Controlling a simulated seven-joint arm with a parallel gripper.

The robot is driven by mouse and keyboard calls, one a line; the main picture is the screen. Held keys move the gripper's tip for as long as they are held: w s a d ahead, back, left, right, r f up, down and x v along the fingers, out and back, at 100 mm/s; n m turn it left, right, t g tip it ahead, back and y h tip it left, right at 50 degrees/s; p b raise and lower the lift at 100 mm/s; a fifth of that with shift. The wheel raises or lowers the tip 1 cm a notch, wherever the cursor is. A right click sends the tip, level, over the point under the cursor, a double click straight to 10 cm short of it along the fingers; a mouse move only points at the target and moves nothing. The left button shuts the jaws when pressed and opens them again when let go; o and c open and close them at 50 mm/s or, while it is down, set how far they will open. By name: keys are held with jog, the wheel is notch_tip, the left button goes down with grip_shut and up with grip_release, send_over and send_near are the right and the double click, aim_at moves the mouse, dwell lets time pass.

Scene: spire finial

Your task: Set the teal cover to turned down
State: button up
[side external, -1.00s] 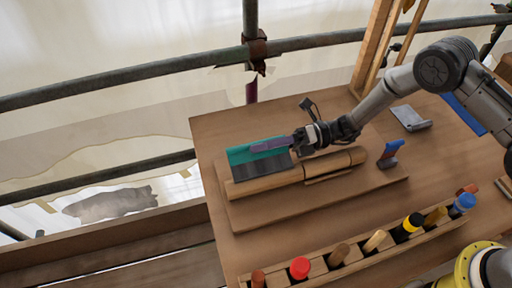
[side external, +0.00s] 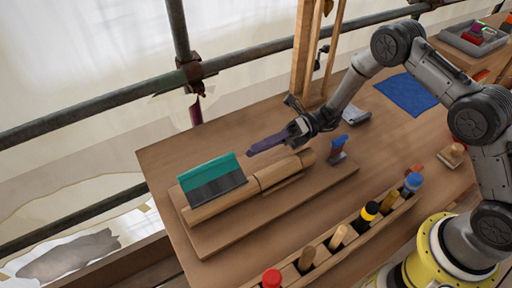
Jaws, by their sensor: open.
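The teal cover (side external: 208,171) is a flat panel along the back of a long wooden piece (side external: 285,172) on a wooden board. A dark grey strip (side external: 216,188) runs along the cover's lower front. The cover appears raised at a slant, but its exact angle is hard to tell. My gripper (side external: 252,152) is to the right of the cover, apart from it, above the wooden piece. A long purple part projects from its end towards the cover. The gap between the fingers is too small to see, and nothing is visibly held.
A blue upright piece (side external: 338,150) stands at the board's right end. A wooden rack (side external: 325,262) with several coloured-topped tools lies along the front. A blue mat (side external: 407,93) and a grey tray (side external: 470,40) are at the back right. Scaffold poles run behind the table.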

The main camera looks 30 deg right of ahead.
jog(key=shift+r, duration=0.3)
jog(key=c, duration=0.4)
jog(key=r, duration=2.2)
jog(key=shift+s+a+r, duration=0.15)
jog(key=shift+a+r, duration=0.05)
jog(key=shift+r, duration=0.2)
grip_shut()
jog(key=s+a+f+n+g+h, duration=0.2)
jog(key=s+a+f+n+h, duration=0.2)
jog(key=n+h, duration=0.45)
jog(key=s+a+f+n+g+h, duration=0.3)
jog(key=s+a+n+h, duration=0.2)
jog(key=n, duration=0.7)
jog(key=w+a+r+n+t+h, duration=0.5)
jog(key=n+t, duration=0.3)
jog(key=n, duration=0.3)
send_near(207, 164)
jog(key=shift+m+y, duration=0.25)
jog(key=shift+m, duration=0.1)
jog(key=x, duration=0.7)
jog(key=shift+d, duration=0.2)
